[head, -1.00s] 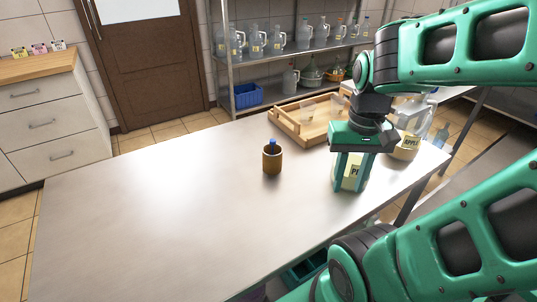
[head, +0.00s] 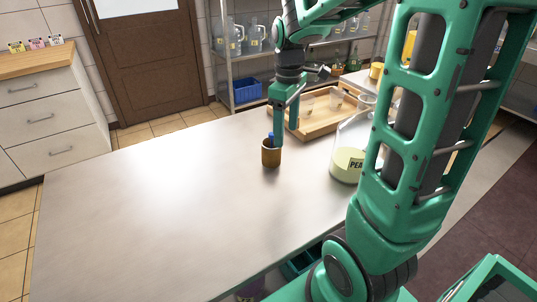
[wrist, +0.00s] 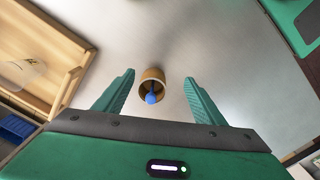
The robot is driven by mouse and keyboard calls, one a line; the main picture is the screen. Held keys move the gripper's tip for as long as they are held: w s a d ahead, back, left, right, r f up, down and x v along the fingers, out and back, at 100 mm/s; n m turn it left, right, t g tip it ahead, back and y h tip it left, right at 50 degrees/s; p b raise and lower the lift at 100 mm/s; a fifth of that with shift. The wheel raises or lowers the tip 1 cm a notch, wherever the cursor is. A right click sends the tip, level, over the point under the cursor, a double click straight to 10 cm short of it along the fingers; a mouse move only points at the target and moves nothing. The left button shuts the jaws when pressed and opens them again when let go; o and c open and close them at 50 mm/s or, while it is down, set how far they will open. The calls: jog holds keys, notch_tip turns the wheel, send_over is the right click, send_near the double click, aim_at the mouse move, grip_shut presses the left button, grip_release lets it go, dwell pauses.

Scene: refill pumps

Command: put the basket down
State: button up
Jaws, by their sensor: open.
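I cannot tell whether a finger touches the cup. Nothing is held, and no basket shows in my gripper. A blue crate (head: 250,91) sits on the low rack shelf.
A clear jug of pale liquid with a label (head: 347,164) stands right of the cup, partly behind my arm. A wooden tray (head: 312,128) with clear cups lies behind. The table (head: 150,200) is clear at left and front.

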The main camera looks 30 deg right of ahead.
aim_at(271, 133)
jog(key=w+n, duration=0.1)
jog(key=w+a+f+n, duration=0.1)
jog(key=w, duration=0.2)
jog(key=shift+w+a+f+n, duration=0.25)
jog(key=shift+w+a+n, duration=0.1)
jog(key=shift+w+n, duration=0.05)
jog(key=shift+w+f, duration=0.15)
jog(key=shift+f, duration=0.15)
notch_tip(271, 133, down, 5)
jog(key=shift+r, duration=0.1)
jog(key=shift+d+f, duration=0.15)
jog(key=shift+f, duration=2.5)
jog(key=c, duration=1.1)
jog(key=shift+r, duration=0.1)
